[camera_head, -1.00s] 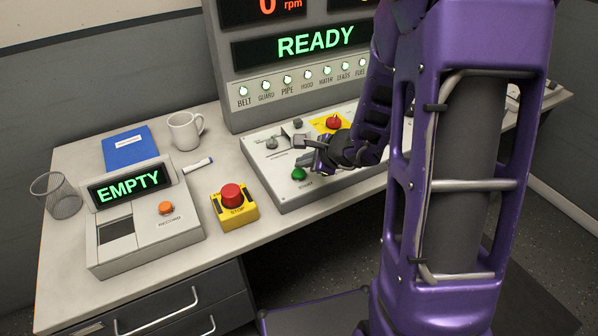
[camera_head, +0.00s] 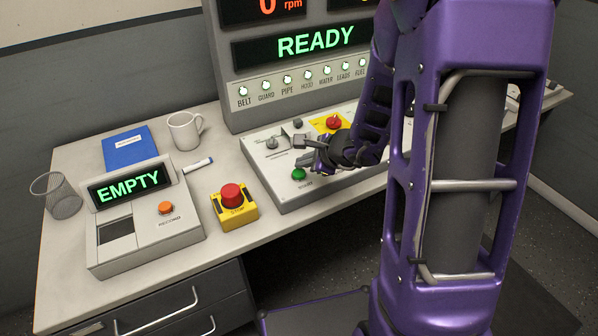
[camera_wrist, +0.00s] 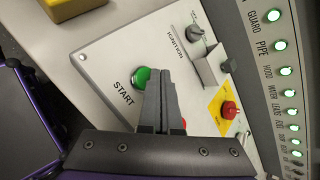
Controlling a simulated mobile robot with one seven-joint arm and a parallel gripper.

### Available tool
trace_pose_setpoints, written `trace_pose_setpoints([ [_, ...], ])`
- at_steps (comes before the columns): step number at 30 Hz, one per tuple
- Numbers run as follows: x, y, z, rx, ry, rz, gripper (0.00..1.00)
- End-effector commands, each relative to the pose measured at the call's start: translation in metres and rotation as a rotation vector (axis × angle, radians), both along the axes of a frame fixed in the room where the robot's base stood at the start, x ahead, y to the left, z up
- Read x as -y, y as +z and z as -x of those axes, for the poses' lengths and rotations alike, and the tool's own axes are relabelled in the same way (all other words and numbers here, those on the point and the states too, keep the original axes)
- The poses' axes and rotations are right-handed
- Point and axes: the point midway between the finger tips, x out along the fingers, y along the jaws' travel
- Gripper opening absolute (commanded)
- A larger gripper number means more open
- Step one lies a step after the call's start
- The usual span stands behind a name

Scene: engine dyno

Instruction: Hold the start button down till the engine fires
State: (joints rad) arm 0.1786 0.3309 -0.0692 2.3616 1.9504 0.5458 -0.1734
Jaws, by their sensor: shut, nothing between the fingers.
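The green start button (camera_head: 299,174) is on the sloped grey control panel (camera_head: 283,200), above the word START. It also shows in the wrist view (camera_wrist: 141,78), partly behind the fingers. My gripper (camera_head: 306,155) is shut and empty, over the panel close to the button. In the wrist view the closed fingertips (camera_wrist: 158,72) overlap the right side of the button in the picture. I cannot tell whether they touch it. The display (camera_head: 316,41) reads READY, with 0 rpm above it.
A row of lit green lamps (camera_head: 308,73) runs below the display. A red knob on a yellow plate (camera_head: 333,122) and an ignition switch (camera_wrist: 195,33) are on the panel. A red STOP button (camera_head: 232,195) and a recorder reading EMPTY (camera_head: 150,231) stand to the left.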

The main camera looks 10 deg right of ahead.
Motion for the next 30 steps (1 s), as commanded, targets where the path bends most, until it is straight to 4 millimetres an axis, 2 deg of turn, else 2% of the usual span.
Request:
trace_pose_setpoints([
  [9,0.0002,-0.0092,-0.0002,0.001,-0.001,-0.001,0.00],
  [30,0.0001,-0.0111,0.0000,0.000,0.001,0.001,0.00],
])
